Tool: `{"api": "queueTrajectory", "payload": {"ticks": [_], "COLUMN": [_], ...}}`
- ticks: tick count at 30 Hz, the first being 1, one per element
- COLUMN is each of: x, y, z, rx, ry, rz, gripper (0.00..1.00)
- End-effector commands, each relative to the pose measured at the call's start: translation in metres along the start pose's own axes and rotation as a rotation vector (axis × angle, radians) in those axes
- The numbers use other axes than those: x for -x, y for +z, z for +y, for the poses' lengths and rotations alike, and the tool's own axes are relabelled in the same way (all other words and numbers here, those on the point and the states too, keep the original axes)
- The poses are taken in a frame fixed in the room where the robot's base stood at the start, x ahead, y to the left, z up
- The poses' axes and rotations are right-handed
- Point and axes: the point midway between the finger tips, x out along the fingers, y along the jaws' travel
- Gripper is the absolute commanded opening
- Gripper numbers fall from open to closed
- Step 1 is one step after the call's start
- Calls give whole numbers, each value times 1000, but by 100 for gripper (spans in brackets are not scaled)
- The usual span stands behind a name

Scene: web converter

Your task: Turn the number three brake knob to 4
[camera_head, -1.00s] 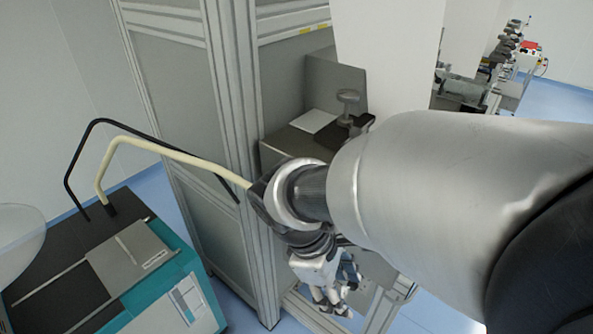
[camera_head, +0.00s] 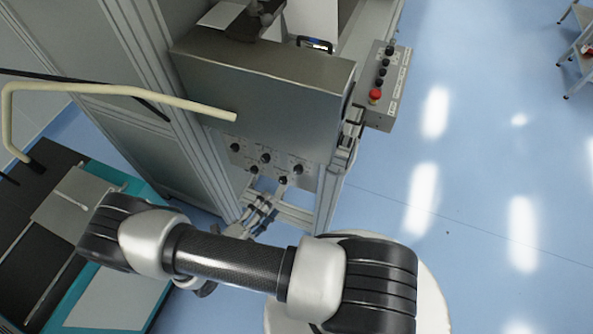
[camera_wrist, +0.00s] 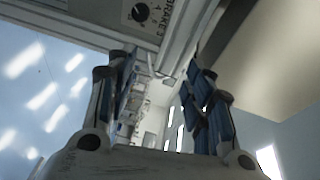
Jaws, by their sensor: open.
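In the wrist view, a small black round knob (camera_wrist: 139,12) sits on a grey panel (camera_wrist: 112,8) at the top edge. The label beside it reads BRAKE 3. The knob's mark and scale are too small to read. My gripper (camera_wrist: 160,70) is open and empty. Its two blue-padded fingers point up in the picture, with the knob beyond and above the left finger, apart from it. In the head view, the knob panel (camera_head: 275,164) carries several black knobs below a metal box; I cannot tell which is number three. My gripper is hard to make out there, partly behind my arm.
A grey metal box (camera_head: 268,95) overhangs the knob panel. A control box (camera_head: 388,88) with a red button stands to its right. A bent cream rod (camera_head: 110,88) reaches in from the left above a teal and black machine (camera_head: 60,235).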

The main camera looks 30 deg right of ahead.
Motion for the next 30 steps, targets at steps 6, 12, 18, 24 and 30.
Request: {"api": "queueTrajectory", "payload": {"ticks": [6,12,18,24,30], "x": [-7,-12,-30,-64,-97], "y": [-14,-18,-14,-6,3], "z": [53,68,66,63,59], "rx": [340,441,444,442,440], "ry": [-135,-180,-180,-177,-176], "rz": [-184,-236,-231,-228,-228], "gripper": [47,47,47,47,47]}}
